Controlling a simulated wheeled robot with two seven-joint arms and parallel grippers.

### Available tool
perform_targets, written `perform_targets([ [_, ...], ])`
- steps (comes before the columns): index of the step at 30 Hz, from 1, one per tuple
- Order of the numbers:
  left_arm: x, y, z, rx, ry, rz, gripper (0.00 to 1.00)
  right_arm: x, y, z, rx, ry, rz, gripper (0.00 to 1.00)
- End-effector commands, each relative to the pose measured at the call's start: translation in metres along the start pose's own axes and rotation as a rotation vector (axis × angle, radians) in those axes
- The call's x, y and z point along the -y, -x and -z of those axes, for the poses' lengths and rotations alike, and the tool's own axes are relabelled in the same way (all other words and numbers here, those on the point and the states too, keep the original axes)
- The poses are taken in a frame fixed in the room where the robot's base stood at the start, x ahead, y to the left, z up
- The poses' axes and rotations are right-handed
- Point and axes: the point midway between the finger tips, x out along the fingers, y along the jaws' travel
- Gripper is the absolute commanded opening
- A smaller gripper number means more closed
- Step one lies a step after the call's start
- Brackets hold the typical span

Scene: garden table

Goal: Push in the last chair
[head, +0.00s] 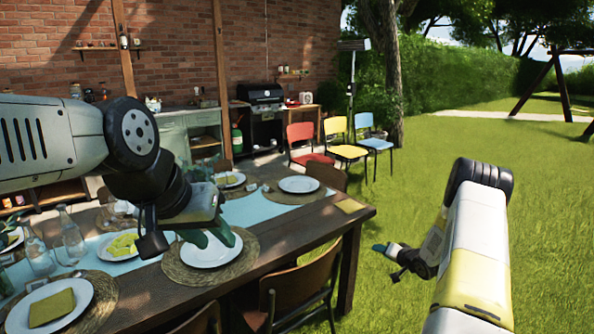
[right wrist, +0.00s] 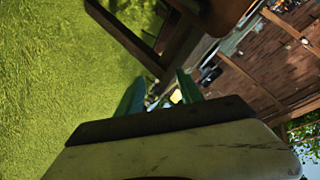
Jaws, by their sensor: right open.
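A wooden-backed chair (head: 302,287) with a dark frame stands at the near side of the dark wooden table (head: 325,222), by its right corner. Its seat and legs are partly out of view below. Another chair back (head: 200,320) shows at the bottom edge. My right gripper (head: 383,248) is over the grass, right of the table and apart from that chair. In the right wrist view its green fingers (right wrist: 160,90) are spread and empty, with dark wooden parts beyond. My left gripper (head: 205,238) hangs over the near side of the table, in front of a white plate (head: 210,251); its opening is unclear.
Plates, woven mats, napkins and glasses (head: 70,240) cover the table. Chair backs (head: 327,175) show at its far side. Red (head: 308,140), yellow (head: 340,135) and blue (head: 370,130) chairs stand behind, near a grill (head: 262,110). Open grass (head: 540,220) lies to the right.

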Motion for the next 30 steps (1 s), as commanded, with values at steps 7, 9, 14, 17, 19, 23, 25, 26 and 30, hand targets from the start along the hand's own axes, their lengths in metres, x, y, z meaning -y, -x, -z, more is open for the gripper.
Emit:
perform_targets([
  [7,0.0,0.0,0.0,0.0,0.0,0.0,0.36,0.086,0.072,0.096,-0.015,0.169,-0.183,0.44],
  [9,0.0,0.0,0.0,0.0,0.0,0.0,0.36,0.11,0.098,0.111,-0.01,0.202,-0.227,0.44],
  [14,0.0,0.0,0.0,0.0,0.0,0.0,0.36,0.164,0.165,0.128,0.021,0.261,-0.309,0.44],
  [17,0.0,0.0,0.0,0.0,0.0,0.0,0.36,0.196,0.21,0.127,0.051,0.289,-0.344,0.44],
  [19,0.0,0.0,0.0,0.0,0.0,0.0,0.36,0.216,0.243,0.12,0.077,0.306,-0.36,0.44],
  [23,0.0,0.0,0.0,0.0,0.0,0.0,0.36,0.25,0.304,0.097,0.138,0.333,-0.371,0.44],
  [25,0.0,0.0,0.0,0.0,0.0,0.0,0.36,0.266,0.336,0.079,0.176,0.347,-0.367,0.44],
  [26,0.0,0.0,0.0,0.0,0.0,0.0,0.36,0.273,0.35,0.071,0.193,0.353,-0.362,0.44],
  [30,0.0,0.0,0.0,0.0,0.0,0.0,0.36,0.297,0.411,0.023,0.281,0.386,-0.323,0.44],
])
